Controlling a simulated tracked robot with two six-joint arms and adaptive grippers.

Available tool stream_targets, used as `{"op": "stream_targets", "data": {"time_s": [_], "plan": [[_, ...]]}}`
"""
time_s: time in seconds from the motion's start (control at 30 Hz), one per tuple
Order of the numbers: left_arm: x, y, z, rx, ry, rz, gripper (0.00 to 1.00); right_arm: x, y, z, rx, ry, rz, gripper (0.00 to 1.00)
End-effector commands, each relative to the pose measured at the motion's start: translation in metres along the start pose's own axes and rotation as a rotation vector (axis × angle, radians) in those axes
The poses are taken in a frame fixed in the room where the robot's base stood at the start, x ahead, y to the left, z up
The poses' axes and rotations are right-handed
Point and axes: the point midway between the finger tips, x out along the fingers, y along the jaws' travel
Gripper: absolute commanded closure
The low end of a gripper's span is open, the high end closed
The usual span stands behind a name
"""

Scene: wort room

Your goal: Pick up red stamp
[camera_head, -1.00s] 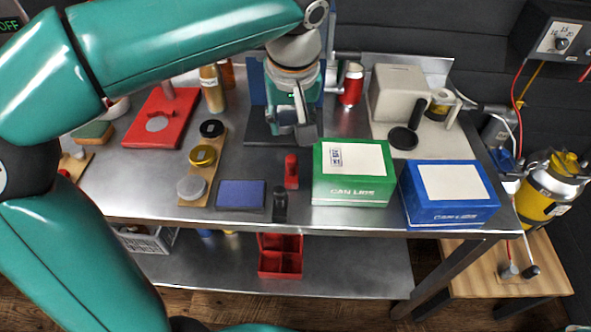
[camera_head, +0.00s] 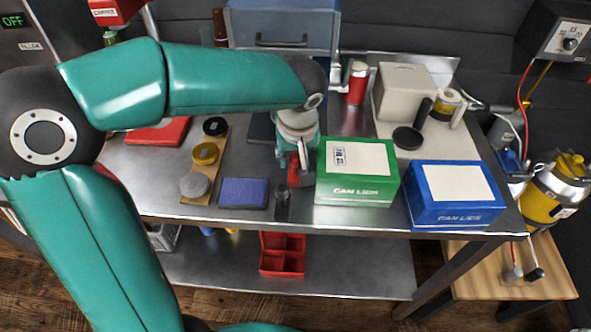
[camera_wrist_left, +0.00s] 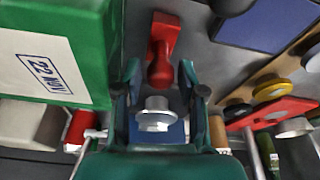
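The red stamp (camera_head: 293,172) stands on the steel table, left of the green box, partly hidden behind my left gripper (camera_head: 296,168) in the head view. In the left wrist view the red stamp (camera_wrist_left: 162,50) shows whole, with its rounded handle toward me. The fingers of my left gripper (camera_wrist_left: 160,84) are apart on either side of the stamp's handle end, and I see no contact. My right gripper is not in view.
A green box (camera_head: 356,190) stands close on the right, with a blue box (camera_head: 455,211) beyond it. A dark stamp (camera_head: 282,203) stands just in front. A blue pad (camera_head: 243,193) and a wooden strip with round pieces (camera_head: 197,199) lie to the left.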

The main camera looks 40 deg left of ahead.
Motion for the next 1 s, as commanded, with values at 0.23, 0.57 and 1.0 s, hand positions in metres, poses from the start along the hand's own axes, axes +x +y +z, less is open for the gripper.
{"op": "stream_targets", "data": {"time_s": [0.23,0.57,1.0], "plan": [[0.003,0.0,0.0,0.0,0.0,0.001,0.6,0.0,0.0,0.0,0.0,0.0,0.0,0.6],[0.002,0.0,0.0,0.0,0.0,0.001,1.0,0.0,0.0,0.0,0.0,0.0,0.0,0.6],[-0.009,0.001,-0.004,-0.001,0.003,0.003,1.0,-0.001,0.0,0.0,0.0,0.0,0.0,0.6]]}}
